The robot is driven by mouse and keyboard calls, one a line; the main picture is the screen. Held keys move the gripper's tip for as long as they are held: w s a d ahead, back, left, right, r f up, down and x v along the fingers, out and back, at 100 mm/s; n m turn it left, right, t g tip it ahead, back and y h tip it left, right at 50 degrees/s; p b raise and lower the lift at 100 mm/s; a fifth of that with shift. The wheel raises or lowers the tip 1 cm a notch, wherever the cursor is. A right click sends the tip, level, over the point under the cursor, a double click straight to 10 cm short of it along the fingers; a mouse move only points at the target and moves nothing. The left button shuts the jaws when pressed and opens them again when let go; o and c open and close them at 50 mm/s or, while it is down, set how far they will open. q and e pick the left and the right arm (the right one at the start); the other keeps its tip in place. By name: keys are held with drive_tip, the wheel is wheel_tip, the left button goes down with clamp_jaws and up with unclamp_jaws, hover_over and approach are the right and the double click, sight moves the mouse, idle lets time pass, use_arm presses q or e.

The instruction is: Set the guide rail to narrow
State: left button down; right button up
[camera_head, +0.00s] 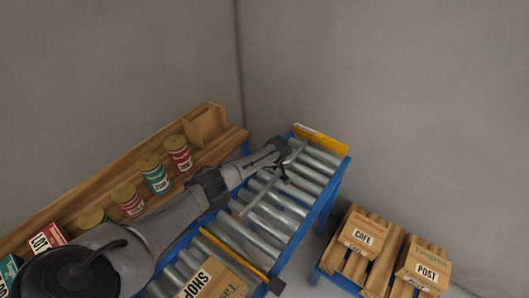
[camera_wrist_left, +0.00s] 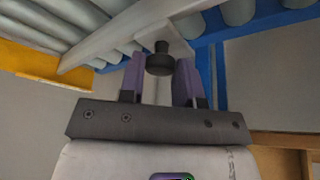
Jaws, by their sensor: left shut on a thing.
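The guide rail is a light grey bar (camera_head: 255,198) lying at a slant above the conveyor rollers. In the left wrist view the guide rail (camera_wrist_left: 112,42) runs from lower left to upper right, with a dark knob (camera_wrist_left: 159,62) below its bracket. My left gripper (camera_head: 282,168) reaches over the conveyor's left side to the rail. In the wrist view its purple fingers (camera_wrist_left: 161,75) stand on both sides of the knob, shut on it. My arm hides part of the conveyor's left edge. My right gripper is not in view.
The blue-framed roller conveyor (camera_head: 322,208) has a yellow end plate (camera_head: 321,138) and a yellow bar (camera_head: 232,252) across it. A SHOP box (camera_head: 212,282) sits nearer. Cans (camera_head: 154,174) stand on a wooden shelf at left. CAFE (camera_head: 362,236) and POST (camera_head: 424,268) boxes sit at right.

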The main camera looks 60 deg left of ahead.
use_arm(q)
drive_tip(key=shift+w+d+r, duration=0.1)
drive_tip(key=shift+w+d, duration=0.1)
drive_tip(key=shift+d, duration=0.25)
drive_tip(key=shift+w+d, duration=0.15)
drive_tip(key=shift+d, duration=0.3)
drive_tip(key=c, duration=0.8)
unclamp_jaws()
drive_tip(key=shift+s+r+p, duration=0.1)
drive_tip(key=shift+r+p, duration=0.15)
drive_tip(key=shift+p, duration=0.1)
drive_tip(key=shift+p+v, duration=2.35)
drive_tip(key=shift+v, duration=4.25)
drive_tip(key=shift+d, duration=0.1)
